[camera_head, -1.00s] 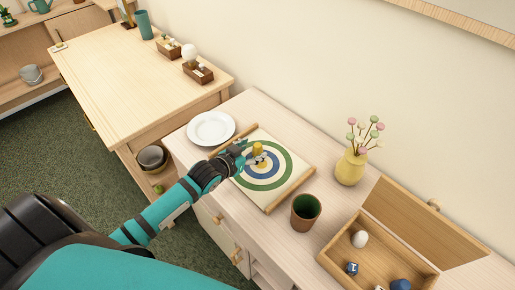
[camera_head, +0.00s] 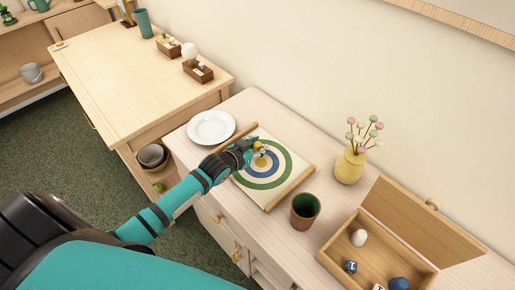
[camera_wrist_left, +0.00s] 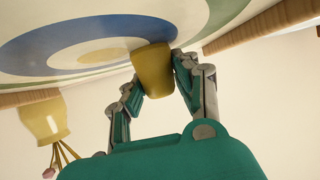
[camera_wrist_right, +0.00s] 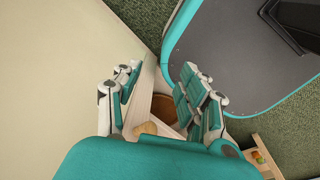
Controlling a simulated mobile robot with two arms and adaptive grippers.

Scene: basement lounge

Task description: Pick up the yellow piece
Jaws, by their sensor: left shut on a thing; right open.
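The yellow piece (camera_head: 257,145) is at the ringed target board (camera_head: 298,181) on the light wooden cabinet. In the left wrist view the yellow piece (camera_wrist_left: 154,72) is a small tapered block between the two fingers. My left gripper (camera_head: 257,150) is shut on it, with a finger on either side. Its far end is close against the board's face; I cannot tell whether they touch. My right gripper (camera_wrist_right: 156,84) shows only in its own wrist view, open with nothing between its fingers.
A white plate (camera_head: 211,127) lies just left of the board. A brown cup with a green inside (camera_head: 305,211) stands to its right. Further right are a yellow flower vase (camera_head: 350,167) and an open wooden box (camera_head: 337,268) holding several small things.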

